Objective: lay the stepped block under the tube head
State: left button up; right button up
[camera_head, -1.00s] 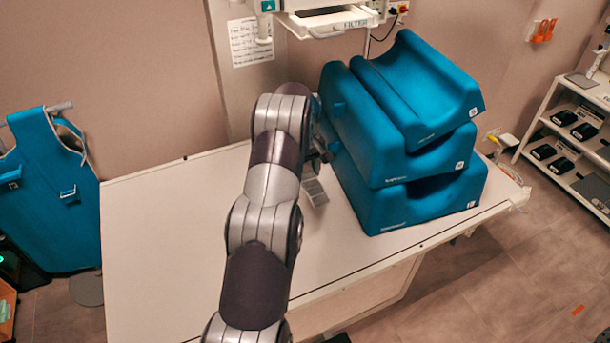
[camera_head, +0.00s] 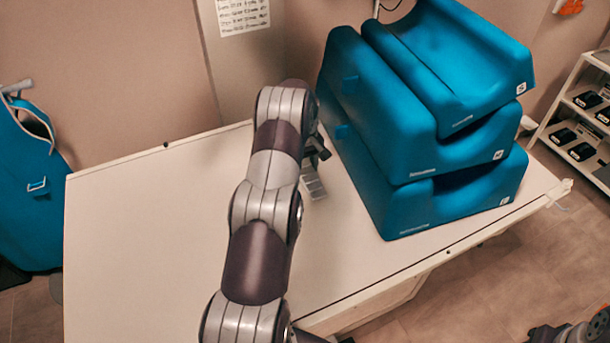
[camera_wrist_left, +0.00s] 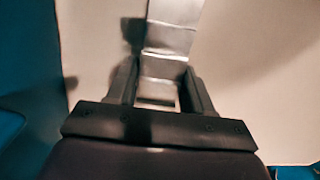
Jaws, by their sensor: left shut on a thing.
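The stepped block (camera_head: 314,183) is a small grey metal strip with steps, on or just above the white tabletop (camera_head: 150,240); I cannot tell whether it touches. In the left wrist view the block (camera_wrist_left: 165,62) runs away from between the two fingers. My left gripper (camera_head: 318,158) is shut on its near end, partly hidden by my arm in the head view. The tube head is outside both current views. A dark part with orange at the lower right (camera_head: 575,333) looks like my right gripper, cut off by the frame edge.
Several blue foam cushions (camera_head: 400,150) are stacked on the table just right of the block. The table's left half is clear. A blue apron (camera_head: 25,200) hangs at the left. A shelf (camera_head: 580,110) with black items stands at the right.

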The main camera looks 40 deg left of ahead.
pick_arm(q)
jog(key=shift+s+f, duration=0.1)
jog(key=shift+f, duration=0.9)
jog(key=shift+f, duration=0.1)
jog(key=o, duration=1.4)
jog(key=shift+d, duration=0.1)
